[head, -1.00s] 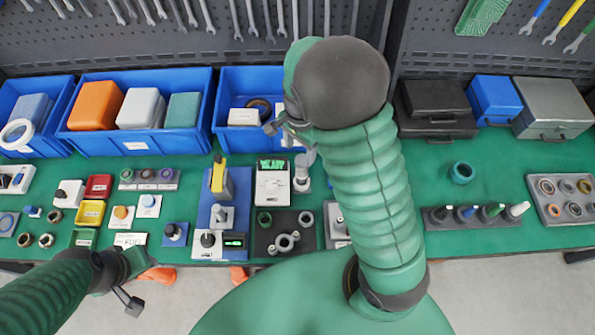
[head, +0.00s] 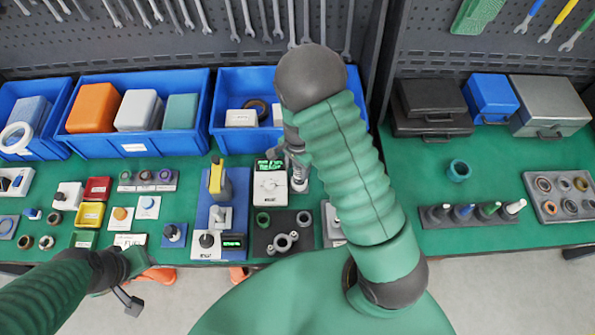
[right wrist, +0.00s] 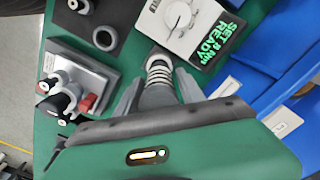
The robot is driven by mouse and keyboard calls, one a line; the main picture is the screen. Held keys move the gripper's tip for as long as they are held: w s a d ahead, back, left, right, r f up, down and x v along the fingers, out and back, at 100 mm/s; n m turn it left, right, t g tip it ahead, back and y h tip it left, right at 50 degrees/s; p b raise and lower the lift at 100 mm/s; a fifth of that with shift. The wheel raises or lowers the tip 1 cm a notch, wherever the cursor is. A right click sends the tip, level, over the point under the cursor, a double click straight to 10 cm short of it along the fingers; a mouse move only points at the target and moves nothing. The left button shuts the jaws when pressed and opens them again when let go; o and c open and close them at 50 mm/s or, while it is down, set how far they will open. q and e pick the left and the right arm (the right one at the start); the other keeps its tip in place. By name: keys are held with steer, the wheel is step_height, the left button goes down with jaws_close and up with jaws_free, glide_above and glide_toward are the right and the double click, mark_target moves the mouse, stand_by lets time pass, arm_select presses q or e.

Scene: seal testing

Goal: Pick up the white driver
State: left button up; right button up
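The white driver (head: 515,207) stands at the right end of a dark rack (head: 432,222), beside a green, a blue and a dark one. My right gripper (head: 296,158) is far to the left of it, partly hidden by my arm. In the right wrist view, its open fingers (right wrist: 160,80) straddle a grey post with pale coil rings (right wrist: 158,72); I see no firm grip. The post stands next to a white tester box (right wrist: 185,22) with a lit green READY display. My left gripper (head: 130,290) is low at the left; its fingers are unclear.
Blue bins (head: 190,142) line the back left. Cases (head: 430,125) stand behind the rack. A teal ring (head: 458,171) lies behind the rack, and a grey ring tray (head: 550,220) is right of it.

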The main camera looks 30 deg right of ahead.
steer(key=shift+d+f, duration=0.1)
steer(key=shift+d, duration=0.35)
steer(key=c, duration=0.7)
jaws_close()
steer(key=shift+a, duration=0.1)
